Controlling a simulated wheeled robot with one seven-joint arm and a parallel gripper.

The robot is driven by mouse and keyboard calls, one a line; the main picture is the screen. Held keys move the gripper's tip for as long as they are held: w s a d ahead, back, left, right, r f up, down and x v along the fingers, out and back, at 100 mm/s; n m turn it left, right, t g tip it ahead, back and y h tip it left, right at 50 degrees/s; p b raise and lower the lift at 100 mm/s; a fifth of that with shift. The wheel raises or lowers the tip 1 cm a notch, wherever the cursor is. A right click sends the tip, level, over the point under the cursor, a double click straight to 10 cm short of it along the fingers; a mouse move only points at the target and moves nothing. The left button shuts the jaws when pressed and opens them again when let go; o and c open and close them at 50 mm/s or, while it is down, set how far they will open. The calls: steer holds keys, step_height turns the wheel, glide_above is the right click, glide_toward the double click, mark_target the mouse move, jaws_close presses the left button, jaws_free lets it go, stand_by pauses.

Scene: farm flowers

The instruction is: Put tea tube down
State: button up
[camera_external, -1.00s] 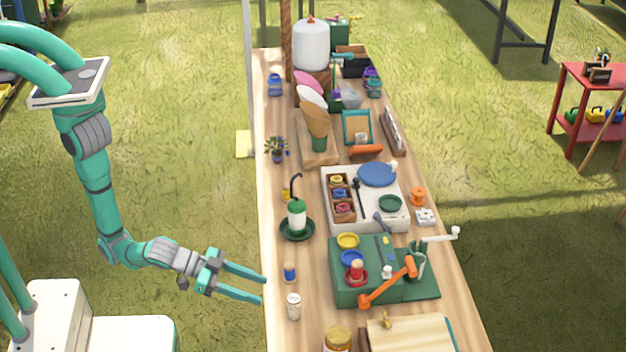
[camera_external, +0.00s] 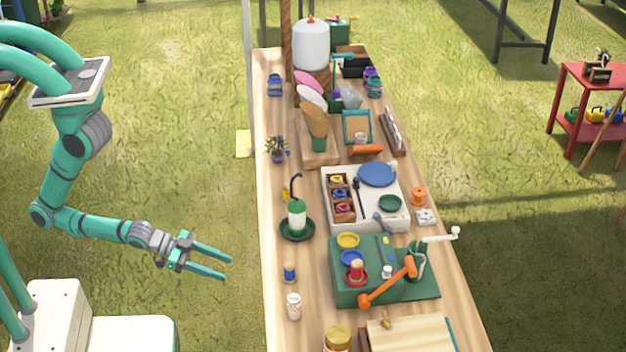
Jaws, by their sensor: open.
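My gripper (camera_external: 228,268) is open and empty, left of the table's left edge and apart from everything on it. A small white cylinder with a patterned side (camera_external: 293,307) stands upright on the table near its front left. I cannot tell for sure which of these two is the tea tube. Both are to the right of my fingertips, and nothing touches them.
The wooden table (camera_external: 277,333) is crowded. A green feeder (camera_external: 297,222) stands behind the two small pieces. A green box with an orange handle (camera_external: 365,275) is to their right, and a yellow-lidded jar (camera_external: 337,340) is in front.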

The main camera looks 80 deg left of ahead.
steer(key=s+a+r+n+t+y, duration=0.1)
steer(key=s+a+r, duration=0.1)
steer(key=s+a, duration=0.4)
steer(key=s+a+r+n+t+y, duration=0.1)
steer(key=s+a, duration=0.4)
steer(key=s, duration=0.5)
step_height(320, 180, up, 2)
steer(key=shift+a+r+n+y, duration=0.25)
steer(key=shift+a+n+y, duration=0.15)
steer(key=shift+n+y, duration=0.35)
